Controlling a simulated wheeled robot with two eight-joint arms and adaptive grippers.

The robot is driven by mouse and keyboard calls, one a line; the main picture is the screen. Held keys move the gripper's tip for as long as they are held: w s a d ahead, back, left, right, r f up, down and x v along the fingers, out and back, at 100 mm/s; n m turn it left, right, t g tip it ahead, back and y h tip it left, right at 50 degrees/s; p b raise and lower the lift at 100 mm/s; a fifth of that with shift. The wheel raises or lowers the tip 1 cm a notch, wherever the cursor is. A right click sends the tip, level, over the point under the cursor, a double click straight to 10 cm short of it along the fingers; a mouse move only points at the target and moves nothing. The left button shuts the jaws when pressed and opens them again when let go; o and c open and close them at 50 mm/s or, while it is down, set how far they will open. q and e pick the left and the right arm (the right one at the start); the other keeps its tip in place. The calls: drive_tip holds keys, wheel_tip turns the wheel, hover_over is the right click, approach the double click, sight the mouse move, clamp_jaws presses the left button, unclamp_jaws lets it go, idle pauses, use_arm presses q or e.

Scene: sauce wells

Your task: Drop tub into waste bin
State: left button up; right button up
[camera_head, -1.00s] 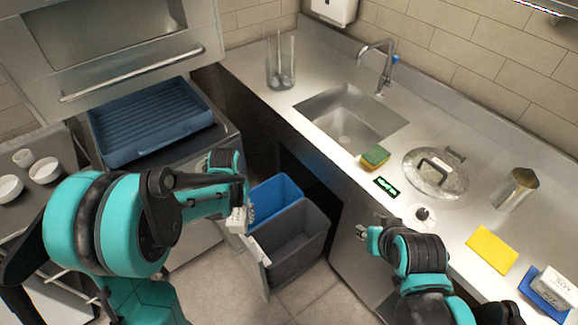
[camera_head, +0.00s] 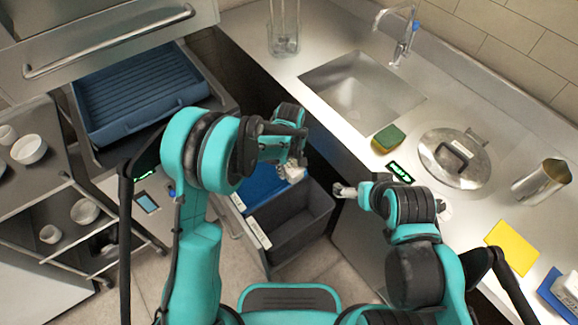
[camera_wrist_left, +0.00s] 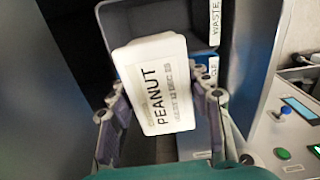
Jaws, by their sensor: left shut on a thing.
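A white tub (camera_wrist_left: 152,62) marked PEANUT is held between the two fingers of my left gripper (camera_wrist_left: 160,98) in the left wrist view. In the head view the left gripper (camera_head: 291,168) holds the small white tub (camera_head: 293,174) above the bins. The grey waste bin (camera_head: 312,232) stands below and in front of it, beside the blue bin (camera_head: 262,186). In the wrist view the grey bin (camera_wrist_left: 190,22) with its WASTE label shows beyond the tub. My right gripper (camera_head: 343,190) is by the counter edge, its fingers too small to read.
The steel counter (camera_head: 440,222) is at the right, with a sink (camera_head: 362,95), sponge (camera_head: 388,138), round lid (camera_head: 453,157) and yellow cloth (camera_head: 511,247). A blue tray (camera_head: 140,95) and a shelf cart with bowls (camera_head: 29,149) stand at the left.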

use_arm(q)
wheel_tip(320, 180, down, 5)
drive_tip(key=shift+r+b, duration=0.1)
drive_tip(key=shift+b, duration=1.1)
drive_tip(key=o, duration=1.5)
wheel_tip(320, 180, up, 12)
